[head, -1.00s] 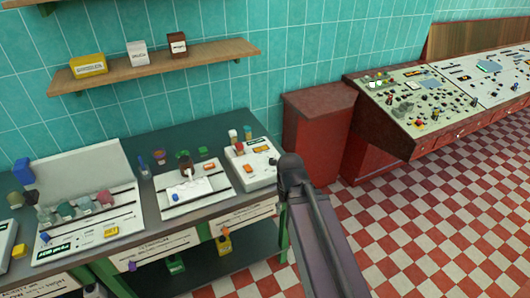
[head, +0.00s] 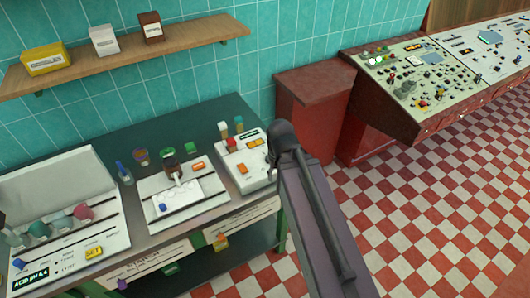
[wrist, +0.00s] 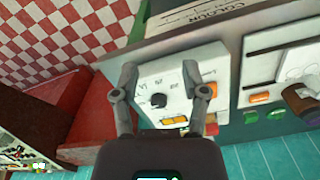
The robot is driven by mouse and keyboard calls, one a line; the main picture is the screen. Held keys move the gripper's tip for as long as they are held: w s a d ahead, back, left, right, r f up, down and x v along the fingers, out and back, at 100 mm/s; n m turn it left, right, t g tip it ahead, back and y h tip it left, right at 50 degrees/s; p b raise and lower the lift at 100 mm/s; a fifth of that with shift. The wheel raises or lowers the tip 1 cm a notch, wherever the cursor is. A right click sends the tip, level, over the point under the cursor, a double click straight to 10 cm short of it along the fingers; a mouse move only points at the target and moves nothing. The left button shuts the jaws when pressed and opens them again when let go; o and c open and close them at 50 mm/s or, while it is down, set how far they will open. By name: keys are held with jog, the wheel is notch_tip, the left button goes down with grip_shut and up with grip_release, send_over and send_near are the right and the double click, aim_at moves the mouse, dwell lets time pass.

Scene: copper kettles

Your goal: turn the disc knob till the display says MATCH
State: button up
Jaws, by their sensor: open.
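A white instrument box (head: 254,181) stands at the right end of the counter. In the wrist view, its face (wrist: 180,76) carries a dark round knob (wrist: 158,100) with dial markings beside it. I take this for the disc knob, though its shape is small and unclear. My gripper (wrist: 160,67) is open, with one finger on each side of the knob and no clear contact. An orange panel (wrist: 211,90) and a yellow-orange panel (wrist: 175,120) are on the box; I cannot read MATCH on either. In the head view my arm hides the gripper and part of the box.
Left of the box are a white panel (head: 184,200) with small fittings and a unit with the display ACID pH 6.4 (head: 31,281). A shelf (head: 190,43) with three boxes hangs above. A red cabinet (head: 312,86) stands close right; the checkered floor is open.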

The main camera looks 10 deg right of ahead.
jog(key=shift+w+d, duration=0.2)
jog(key=shift+d, duration=0.05)
jog(key=shift+o, duration=0.2)
jog(key=shift+d, duration=0.1)
jog(key=o, duration=0.4)
jog(key=shift+w, duration=0.1)
jog(key=shift+c, duration=0.2)
jog(key=w+r+n+p, duration=0.1)
jog(key=w+r+p, duration=0.1)
jog(key=w, duration=0.6)
jog(key=w+r+n+p, duration=0.2)
jog(key=w, duration=0.5)
jog(key=shift+w+d+r+n+p, duration=0.25)
jog(key=shift+w+r+n+p, duration=0.05)
jog(key=shift+w+r+p, duration=0.1)
jog(key=shift+f, duration=0.25)
notch_tip(320, 180, down, 13)
jog(key=b, duration=1.3)
jog(key=shift+f+b, duration=0.15)
jog(key=shift+b, duration=0.25)
